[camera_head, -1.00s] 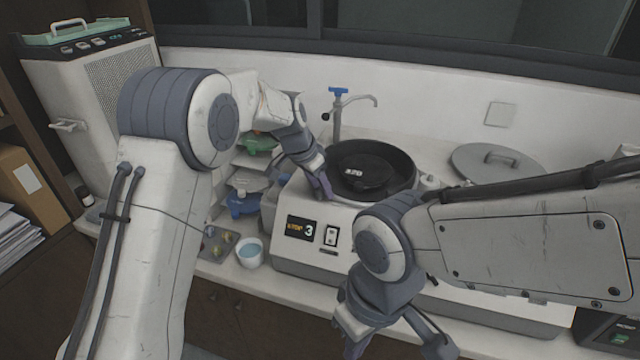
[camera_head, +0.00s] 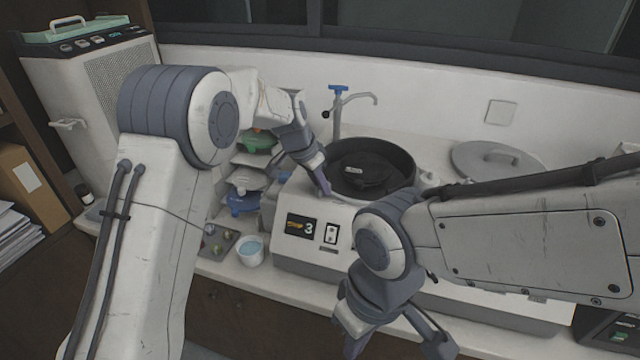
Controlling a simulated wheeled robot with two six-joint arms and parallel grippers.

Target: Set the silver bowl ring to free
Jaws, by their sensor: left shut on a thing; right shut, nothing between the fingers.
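The grinding machine (camera_head: 290,243) stands on the counter with a round dark bowl (camera_head: 399,185) in its top. A black piece with a small pale label (camera_head: 356,170) lies in the bowl. The bowl's rim looks dark here, and I cannot make out a clearly silver ring. My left gripper (camera_head: 325,190) reaches down to the front left edge of the bowl and is shut on the bowl ring there; the fingers hide the grip. My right gripper (camera_head: 395,345) is shut and empty, low in front of the machine, apart from the bowl.
A faucet with a blue handle (camera_head: 338,89) stands behind the bowl. A grey lid (camera_head: 493,158) lies at the right. The wall closes off the back.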

